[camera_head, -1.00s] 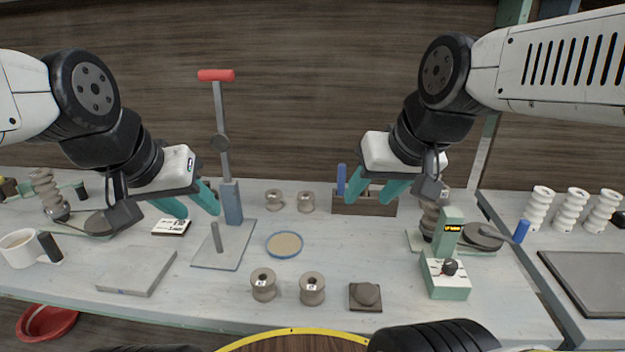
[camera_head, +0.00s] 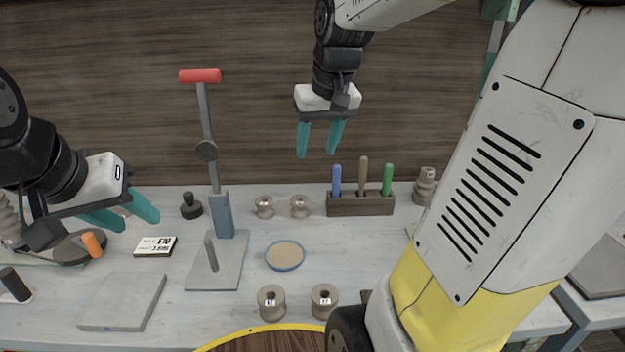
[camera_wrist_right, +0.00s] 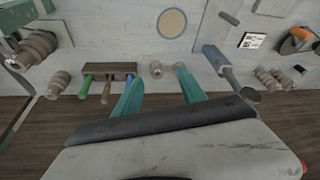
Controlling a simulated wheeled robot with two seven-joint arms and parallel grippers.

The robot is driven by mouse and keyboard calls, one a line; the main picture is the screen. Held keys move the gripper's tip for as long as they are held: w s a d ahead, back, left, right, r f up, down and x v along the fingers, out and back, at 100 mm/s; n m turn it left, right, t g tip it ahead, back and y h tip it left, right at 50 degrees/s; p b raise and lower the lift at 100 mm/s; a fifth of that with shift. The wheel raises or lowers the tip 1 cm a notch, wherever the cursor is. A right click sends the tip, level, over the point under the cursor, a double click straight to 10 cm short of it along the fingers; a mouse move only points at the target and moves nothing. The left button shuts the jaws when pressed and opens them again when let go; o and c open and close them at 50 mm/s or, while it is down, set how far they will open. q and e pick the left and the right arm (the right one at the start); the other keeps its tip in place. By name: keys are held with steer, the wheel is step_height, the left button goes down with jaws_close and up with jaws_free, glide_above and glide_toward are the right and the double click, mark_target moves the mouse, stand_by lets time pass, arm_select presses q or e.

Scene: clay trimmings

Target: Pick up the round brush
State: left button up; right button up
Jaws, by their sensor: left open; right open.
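A wooden tool block (camera_head: 350,206) stands at the back of the table with three upright handles: blue (camera_head: 337,180), brown (camera_head: 362,176) and green (camera_head: 388,180). Their lower ends are hidden in the block, so I cannot tell which is the round brush. My right gripper (camera_head: 317,155) is open and empty, pointing down, above and a little left of the block. In the right wrist view the block (camera_wrist_right: 112,68) lies just left of its fingers, with the blue handle (camera_wrist_right: 130,79) nearest. My left gripper (camera_head: 138,224) is open and empty at the table's left.
A press with a red handle (camera_head: 200,76) stands left of the block. Two small spools (camera_head: 264,207) sit between them, and two more (camera_head: 271,302) are at the front. A round blue-rimmed disc (camera_head: 285,256) lies mid-table. My right arm hides much of the right side.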

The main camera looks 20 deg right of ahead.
steer(key=w+d+f+g, duration=0.1)
steer(key=w+d+f, duration=0.2)
steer(key=w, duration=0.3)
steer(key=w+d+f+g, duration=0.1)
steer(key=w+d+f, duration=0.15)
steer(key=w, duration=0.35)
steer(key=g, duration=0.2)
glide_above(336, 181)
steer(key=shift+h, duration=0.3)
steer(key=f, duration=0.8)
steer(key=shift+w+f, duration=0.15)
steer(key=shift+w, duration=0.05)
steer(key=shift+w+d+f+m, duration=0.1)
steer(key=shift+f+m, duration=0.05)
steer(key=shift+f, duration=0.2)
steer(key=shift+w+d+f+m, duration=0.1)
steer(key=shift+f+m, duration=0.05)
steer(key=shift+f, duration=0.2)
step_height(336, 181, down, 7)
steer(key=shift+w+d+f, duration=0.1)
steer(key=shift+w, duration=0.05)
jaws_close()
